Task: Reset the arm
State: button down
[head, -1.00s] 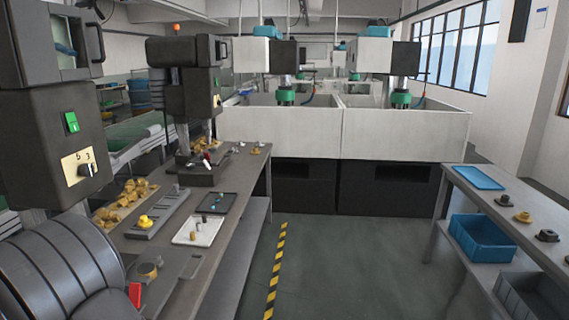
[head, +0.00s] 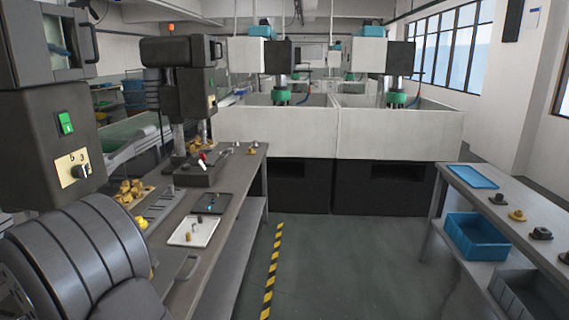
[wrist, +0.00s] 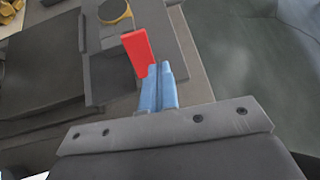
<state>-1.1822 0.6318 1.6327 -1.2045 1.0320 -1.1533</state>
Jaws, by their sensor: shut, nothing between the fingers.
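My gripper (wrist: 158,72) shows in the wrist view with its two blue fingers together and nothing between them. It is over the edge of a dark workbench. A red lever-like piece (wrist: 138,50) shows just beyond the fingertips; I cannot tell whether they touch it. A round brass-coloured part (wrist: 114,11) sits on a grey block farther up. In the head view my grey arm links fill the lower left and the gripper is out of sight.
The workbench (head: 219,232) holds a white tray (head: 178,238), a dark tray (head: 227,202) and several yellow parts. A side table (head: 502,188) at right holds a blue tray (head: 472,176), with a blue bin (head: 475,237) below. The floor between is open, with a striped line (head: 273,268).

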jog(key=s+a+r+g+y, duration=0.1)
jog(key=s+r+g, duration=0.1)
jog(key=r, duration=0.5)
jog(key=s+a+r+g+y, duration=0.1)
jog(key=s+r+g, duration=0.15)
jog(key=r, duration=0.45)
jog(key=shift+w+d+f+t+h, duration=0.5)
jog(key=shift+w+f+t, duration=0.6)
jog(key=shift+f, duration=2.4)
jog(key=shift+w+d+f+t+h, duration=0.5)
jog(key=shift+w+f+t, duration=0.55)
jog(key=shift+f, duration=2.45)
jog(key=s+a+t+y, duration=0.1)
jog(key=s+t, duration=0.2)
jog(key=s, duration=1)
jog(key=shift+s+a+f+n+t+y, duration=0.25)
jog(key=shift+a+n+t+y, duration=0.05)
jog(key=shift+a+t, duration=0.1)
